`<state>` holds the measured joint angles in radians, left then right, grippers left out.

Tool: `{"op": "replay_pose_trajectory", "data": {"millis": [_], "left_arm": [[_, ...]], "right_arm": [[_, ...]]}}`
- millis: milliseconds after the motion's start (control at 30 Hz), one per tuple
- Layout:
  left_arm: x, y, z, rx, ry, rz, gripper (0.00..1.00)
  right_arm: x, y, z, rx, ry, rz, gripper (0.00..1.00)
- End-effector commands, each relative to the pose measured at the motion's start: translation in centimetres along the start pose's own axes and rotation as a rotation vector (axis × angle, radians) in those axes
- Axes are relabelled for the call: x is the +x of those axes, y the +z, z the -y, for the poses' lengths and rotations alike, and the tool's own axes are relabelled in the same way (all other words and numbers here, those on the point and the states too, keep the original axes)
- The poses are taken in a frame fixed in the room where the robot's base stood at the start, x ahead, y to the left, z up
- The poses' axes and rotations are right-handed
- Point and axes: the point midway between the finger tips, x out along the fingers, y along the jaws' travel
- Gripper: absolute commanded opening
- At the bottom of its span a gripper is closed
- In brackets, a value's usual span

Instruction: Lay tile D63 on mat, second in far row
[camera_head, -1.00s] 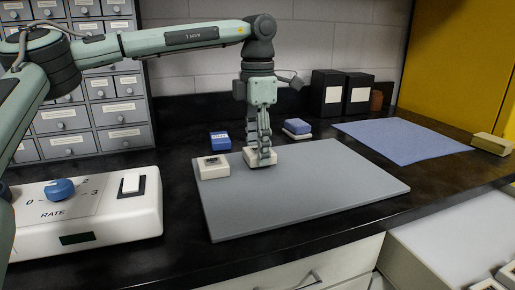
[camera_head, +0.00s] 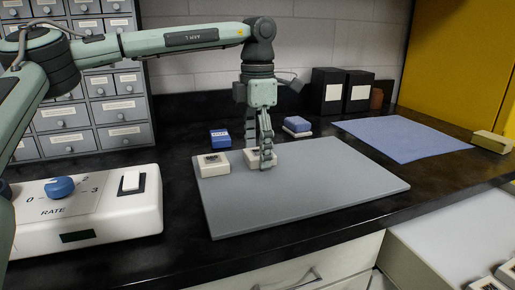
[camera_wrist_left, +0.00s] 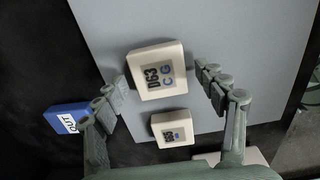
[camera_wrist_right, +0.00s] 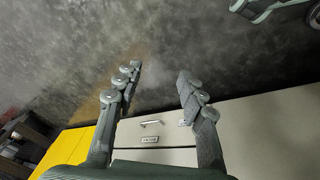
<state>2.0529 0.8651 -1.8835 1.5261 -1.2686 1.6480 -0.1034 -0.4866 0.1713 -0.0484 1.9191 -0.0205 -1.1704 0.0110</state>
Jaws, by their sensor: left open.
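Tile D63 (camera_head: 253,160) is a cream block lying on the grey mat (camera_head: 310,190), in the far row, just right of another cream tile (camera_head: 213,166). Its printed face, "D63 C G", shows in the left wrist view (camera_wrist_left: 157,70). My left gripper (camera_head: 260,160) is open and low over it, one finger on each side. The left wrist view shows small gaps between the fingers and the tile. The other tile also shows in that view (camera_wrist_left: 172,129); its lettering is too small to read surely. My right gripper (camera_wrist_right: 162,88) is open and empty, away from the mat.
A blue block (camera_head: 220,139) marked "OUT" in the left wrist view stands behind the mat. A blue-topped block (camera_head: 297,126) and two black boxes (camera_head: 342,92) stand farther right. A blue cloth (camera_head: 400,140) lies right. A control box (camera_head: 80,215) stands left. The mat's right part is clear.

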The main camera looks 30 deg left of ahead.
Motion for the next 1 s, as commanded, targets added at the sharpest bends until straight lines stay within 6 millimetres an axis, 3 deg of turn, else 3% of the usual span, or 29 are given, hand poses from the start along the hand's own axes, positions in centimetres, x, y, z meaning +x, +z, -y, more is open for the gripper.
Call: {"op": "replay_pose_trajectory", "data": {"millis": [167, 400, 600, 1000], "left_arm": [[-2.3, 0.1, 0.0, -0.001, 0.002, 0.004, 0.72], [-7.6, 0.1, 0.0, 0.000, 0.002, 0.003, 0.72], [-10.9, 0.1, 0.0, 0.000, 0.001, 0.002, 0.72], [-12.2, 0.0, 0.0, 0.001, 0.000, 0.000, 0.72]], "right_arm": [[0.4, 0.2, 0.0, 0.001, -0.001, 0.002, 0.40], [0.4, 0.2, 0.0, 0.001, -0.001, 0.004, 0.40], [0.5, 0.3, 0.0, 0.001, -0.002, 0.002, 0.40], [0.9, 0.6, 0.1, -0.001, -0.004, 0.010, 0.40]]}}
